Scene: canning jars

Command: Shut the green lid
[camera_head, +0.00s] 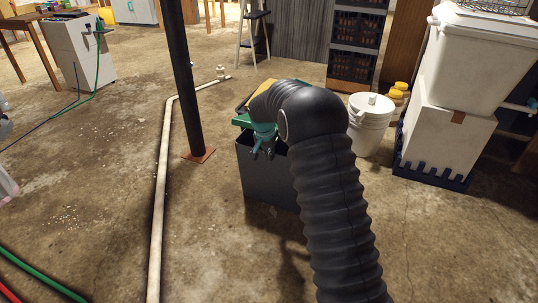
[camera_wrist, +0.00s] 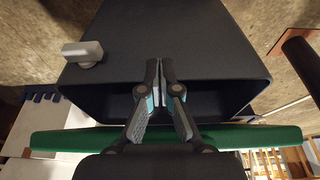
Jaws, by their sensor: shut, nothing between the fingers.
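A dark grey box (camera_head: 265,182) stands on the floor in the middle of the head view, partly hidden by my arm. Its mouth is open, and the dark inside shows in the wrist view, where the box wall (camera_wrist: 165,35) fills the upper middle. The green lid (camera_head: 241,121) shows only as a small piece at the box's top, left of my arm. In the wrist view the lid (camera_wrist: 250,137) is a green strip along the open mouth, apart from the near rim. My gripper (camera_head: 262,153) is shut and empty, with its fingertips (camera_wrist: 159,66) overlapping the mouth and rim.
A grey knob or handle (camera_wrist: 83,53) sits on the box wall. A black post (camera_head: 184,80) and a pale floor pipe (camera_head: 162,180) are to the left. A white bucket (camera_head: 368,130) and stacked white bins (camera_head: 450,135) stand to the right. Floor in front is clear.

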